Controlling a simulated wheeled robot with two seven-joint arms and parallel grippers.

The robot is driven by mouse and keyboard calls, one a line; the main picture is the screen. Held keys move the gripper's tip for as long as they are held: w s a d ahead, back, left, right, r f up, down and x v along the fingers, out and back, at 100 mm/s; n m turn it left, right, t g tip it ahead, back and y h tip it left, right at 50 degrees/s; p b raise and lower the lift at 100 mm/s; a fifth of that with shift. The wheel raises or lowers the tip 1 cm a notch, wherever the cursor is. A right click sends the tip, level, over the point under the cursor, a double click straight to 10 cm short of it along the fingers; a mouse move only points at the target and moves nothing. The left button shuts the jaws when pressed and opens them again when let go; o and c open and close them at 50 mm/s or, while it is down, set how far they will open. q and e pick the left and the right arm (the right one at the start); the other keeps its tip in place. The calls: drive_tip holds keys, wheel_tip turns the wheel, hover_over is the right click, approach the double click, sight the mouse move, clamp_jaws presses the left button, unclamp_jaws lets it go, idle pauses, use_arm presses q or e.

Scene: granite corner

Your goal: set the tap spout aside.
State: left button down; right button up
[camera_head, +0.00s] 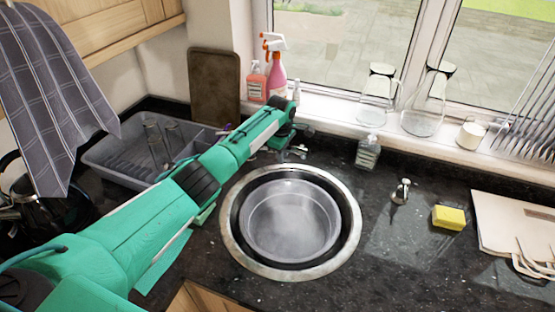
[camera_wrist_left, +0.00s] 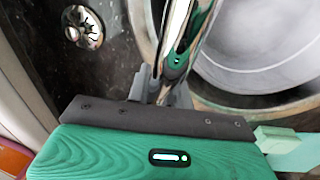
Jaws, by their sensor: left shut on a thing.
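The chrome tap spout (camera_wrist_left: 178,38) runs up from between the fingers of my left gripper (camera_wrist_left: 165,88) in the left wrist view. The gripper is shut on it. The round sink (camera_head: 238,246) with a grey bowl (camera_head: 290,222) in it is in the middle of the head view. My left arm reaches across the left of the sink to its back edge, where the gripper (camera_head: 289,146) is mostly hidden by the arm. Most of the spout is hidden in the head view. My right gripper is not in view.
A dish rack (camera_head: 105,157) with glasses stands left of the arm. A soap bottle (camera_head: 368,152), a small chrome fitting (camera_head: 401,191) and a yellow sponge (camera_head: 449,217) stand right of the sink. Spray bottles (camera_head: 277,72) and glass jugs (camera_head: 423,110) line the sill.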

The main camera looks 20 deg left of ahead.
use_arm(q)
drive_tip(key=shift+w+d+n+b, duration=0.1)
drive_tip(key=shift+w+n+b, duration=0.5)
drive_tip(key=shift+w+n, duration=0.35)
drive_tip(key=shift+w, duration=0.15)
drive_tip(key=shift+r, duration=0.1)
drive_tip(key=c, duration=1.3)
unclamp_jaws()
drive_tip(key=shift+o, duration=0.2)
wheel_tip(320, 180, up, 14)
drive_tip(key=s+b, duration=0.1)
drive_tip(key=b, duration=0.2)
drive_tip(key=shift+s, duration=0.2)
